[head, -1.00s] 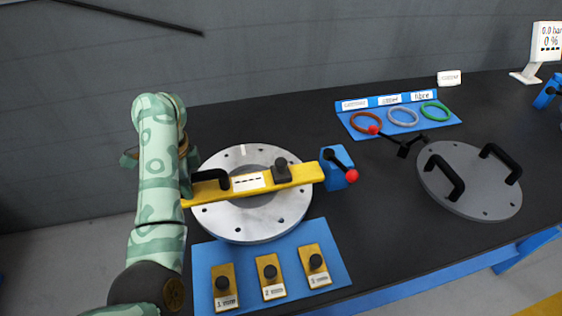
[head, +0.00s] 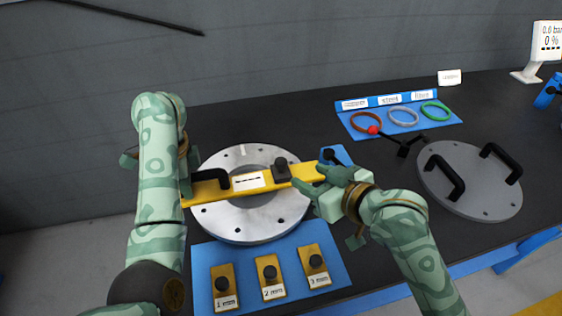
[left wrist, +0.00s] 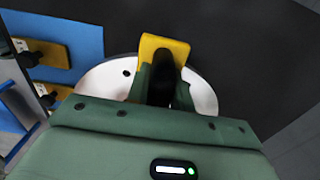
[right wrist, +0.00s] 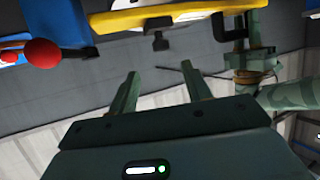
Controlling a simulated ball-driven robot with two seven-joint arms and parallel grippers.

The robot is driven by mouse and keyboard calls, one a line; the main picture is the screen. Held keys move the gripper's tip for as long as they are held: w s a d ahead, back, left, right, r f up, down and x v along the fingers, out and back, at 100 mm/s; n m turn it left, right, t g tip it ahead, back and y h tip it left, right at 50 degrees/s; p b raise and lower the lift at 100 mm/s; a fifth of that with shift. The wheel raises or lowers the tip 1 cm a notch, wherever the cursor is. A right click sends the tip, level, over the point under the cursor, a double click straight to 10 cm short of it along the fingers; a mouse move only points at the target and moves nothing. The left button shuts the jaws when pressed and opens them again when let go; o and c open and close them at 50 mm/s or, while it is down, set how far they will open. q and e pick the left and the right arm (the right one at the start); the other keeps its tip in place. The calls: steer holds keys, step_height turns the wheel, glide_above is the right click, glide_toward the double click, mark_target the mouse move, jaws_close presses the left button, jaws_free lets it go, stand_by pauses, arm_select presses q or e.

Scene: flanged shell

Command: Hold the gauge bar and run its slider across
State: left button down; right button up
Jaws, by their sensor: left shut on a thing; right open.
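The yellow gauge bar (head: 230,188) lies across the round flanged shell (head: 240,222), with a white label on it. Its black slider (head: 281,170) stands right of the label. My left gripper (head: 192,178) is shut on the black handle (head: 212,177) at the bar's left end; the left wrist view shows the handle (left wrist: 160,82) between the fingers. My right gripper (head: 312,181) is open at the bar's right end, its fingers pointing toward the slider but apart from it. The right wrist view shows the slider (right wrist: 158,30) beyond the open, empty fingers.
A blue block with a red-ball lever (head: 334,154) is partly hidden behind my right gripper. A blue mat (head: 245,245) with several yellow gauge pieces lies in front. A grey lid with two handles (head: 480,185) and a ring tray (head: 352,128) lie to the right.

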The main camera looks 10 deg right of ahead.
mark_target(285, 165)
steer(key=x, duration=1.1)
steer(key=shift+w+a+f, duration=0.15)
steer(key=shift+w+a, duration=0.05)
steer(key=shift+a, duration=0.1)
steer(key=shift+c, duration=0.3)
